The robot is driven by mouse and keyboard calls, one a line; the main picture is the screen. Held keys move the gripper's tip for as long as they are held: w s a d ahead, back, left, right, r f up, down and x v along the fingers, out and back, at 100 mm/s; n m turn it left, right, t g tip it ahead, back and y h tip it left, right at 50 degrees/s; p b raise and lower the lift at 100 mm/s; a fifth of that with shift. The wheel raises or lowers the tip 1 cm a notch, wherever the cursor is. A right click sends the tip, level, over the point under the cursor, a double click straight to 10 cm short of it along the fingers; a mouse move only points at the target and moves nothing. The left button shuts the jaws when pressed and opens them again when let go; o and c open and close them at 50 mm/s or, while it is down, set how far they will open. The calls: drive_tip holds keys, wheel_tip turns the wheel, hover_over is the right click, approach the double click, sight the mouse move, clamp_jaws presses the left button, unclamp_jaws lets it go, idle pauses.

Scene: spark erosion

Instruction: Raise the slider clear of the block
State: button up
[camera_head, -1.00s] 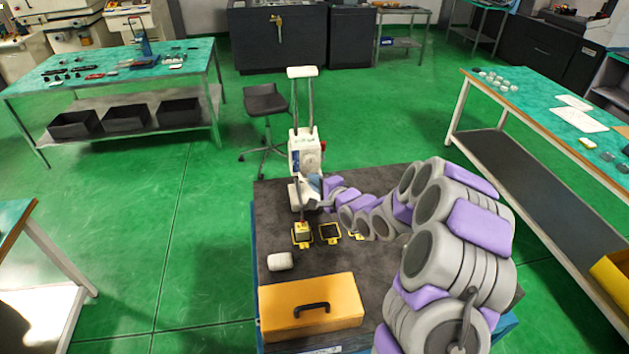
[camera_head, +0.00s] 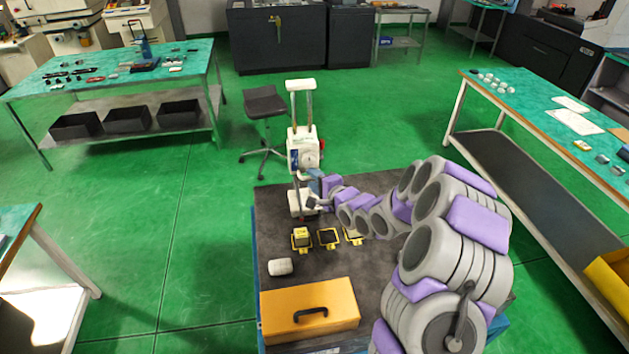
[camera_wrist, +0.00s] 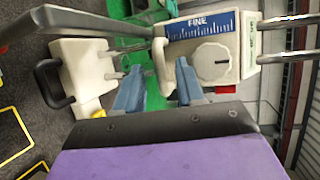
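The white slider (camera_head: 303,148) with a dial sits partway up two rods on the bench stand; it also shows in the wrist view (camera_wrist: 212,55), with a blue "FINE" scale. A grey arm (camera_wrist: 95,18) reaches from near the slider towards the white base (camera_wrist: 90,72). The yellow block (camera_head: 302,233) sits on a yellow square in front of the stand, with a visible gap above it. My gripper (camera_wrist: 158,70) has its blue fingers apart on both sides of a white lever (camera_wrist: 160,66) beside the slider. Contact with the lever cannot be told. In the head view, my gripper (camera_head: 312,190) is small and partly hidden.
A white crossbar (camera_head: 300,85) tops the rods. More yellow-framed squares (camera_head: 328,238) lie right of the block. A white cylinder (camera_head: 280,267) and an orange case (camera_head: 310,310) are nearer on the dark bench top (camera_head: 268,215). A stool (camera_head: 264,103) stands behind.

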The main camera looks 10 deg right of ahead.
drive_tip(key=shift+s, duration=0.1)
drive_tip(key=p+v, duration=0.6)
drive_tip(key=v, duration=1.1)
drive_tip(key=shift+d+p, duration=0.15)
drive_tip(key=shift+p, duration=0.2)
